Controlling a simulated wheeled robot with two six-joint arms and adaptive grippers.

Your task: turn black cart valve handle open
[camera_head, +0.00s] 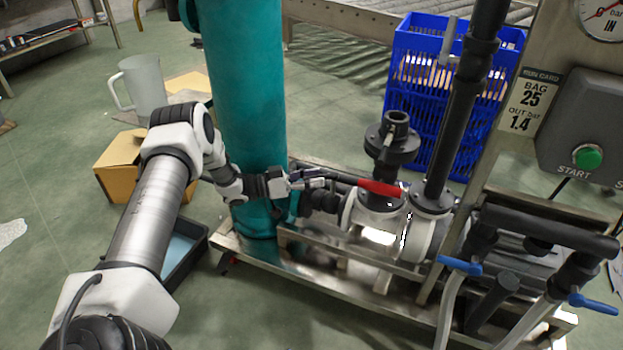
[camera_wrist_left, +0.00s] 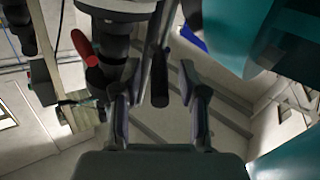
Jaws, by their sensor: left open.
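The black valve handle (camera_head: 342,179) shows in the head view as a dark bar at the fingertips of my left gripper (camera_head: 316,178), above the steel cart frame. In the left wrist view the black handle (camera_wrist_left: 159,80) is a dark rounded bar between the two spread fingers of my left gripper (camera_wrist_left: 160,72). Gaps show on both sides of it, so the fingers are open around it without visible contact. Its depth between the fingers is hard to tell. The handle's pivot is not clear. My right gripper is not in view.
A red lever (camera_head: 380,187) lies just right of the black handle. A teal column (camera_head: 245,80) stands close beside my left wrist. Black pipes (camera_head: 455,110) and blue levers (camera_head: 460,266) are on the right. A blue crate (camera_head: 410,120) stands behind; boxes and a jug (camera_head: 143,86) are left.

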